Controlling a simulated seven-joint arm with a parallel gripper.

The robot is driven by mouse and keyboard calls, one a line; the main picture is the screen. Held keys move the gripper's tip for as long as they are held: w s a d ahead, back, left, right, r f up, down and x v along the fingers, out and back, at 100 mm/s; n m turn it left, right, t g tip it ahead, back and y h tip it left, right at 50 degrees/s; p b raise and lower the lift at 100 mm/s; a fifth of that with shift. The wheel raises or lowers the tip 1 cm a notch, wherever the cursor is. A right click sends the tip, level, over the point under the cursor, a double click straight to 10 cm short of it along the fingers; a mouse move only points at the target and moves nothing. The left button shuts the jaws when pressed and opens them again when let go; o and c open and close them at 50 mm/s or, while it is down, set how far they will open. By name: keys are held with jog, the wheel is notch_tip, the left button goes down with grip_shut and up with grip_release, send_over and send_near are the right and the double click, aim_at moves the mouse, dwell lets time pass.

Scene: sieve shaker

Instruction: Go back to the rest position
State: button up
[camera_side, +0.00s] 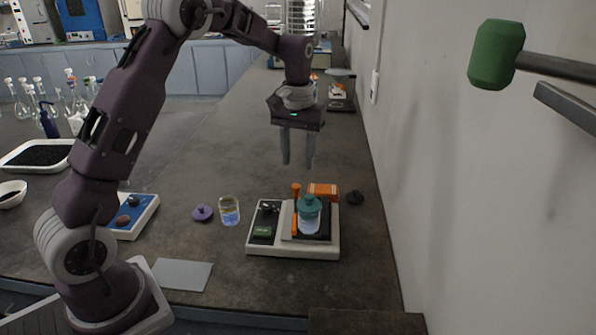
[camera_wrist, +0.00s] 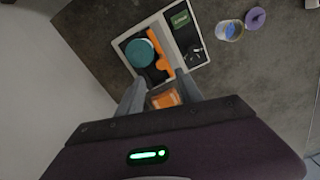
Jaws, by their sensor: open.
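My gripper (camera_side: 298,160) is open and empty, pointing down in the air above and behind the sieve shaker (camera_side: 262,249). The shaker (camera_wrist: 196,53) is a pale box with a dark panel. A jar with a teal lid (camera_side: 309,207) stands upright on its platform, beside an orange upright part (camera_side: 296,208). The teal lid (camera_wrist: 139,53) shows from above in the wrist view. An orange block (camera_side: 323,190) lies behind the jar.
A glass beaker (camera_side: 229,212) and a purple lid (camera_side: 202,213) stand left of the shaker. A dark knob-like object (camera_side: 355,197) lies to its right, near the wall. A blue-and-white device (camera_side: 138,214) is beside my base. A green-headed fixture (camera_side: 496,54) is at upper right.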

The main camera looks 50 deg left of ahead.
jog(key=shift+r, duration=0.3)
jog(key=s+d+r+m+t, duration=0.1)
jog(key=s+d+r, duration=0.3)
jog(key=s+r, duration=0.25)
jog(key=s+d+r+m+t, duration=0.2)
jog(key=s+d+r, duration=0.2)
jog(key=s+r, duration=0.3)
jog(key=s+d+f+m+t, duration=0.1)
jog(key=s+d, duration=0.1)
jog(key=s, duration=0.6)
jog(key=s+d+f+m+t, duration=0.1)
jog(key=s+d+f+m, duration=0.1)
jog(key=s, duration=0.6)
jog(key=shift+s+t, duration=0.3)
jog(key=shift+s, duration=0.1)
jog(key=shift+a, duration=0.1)
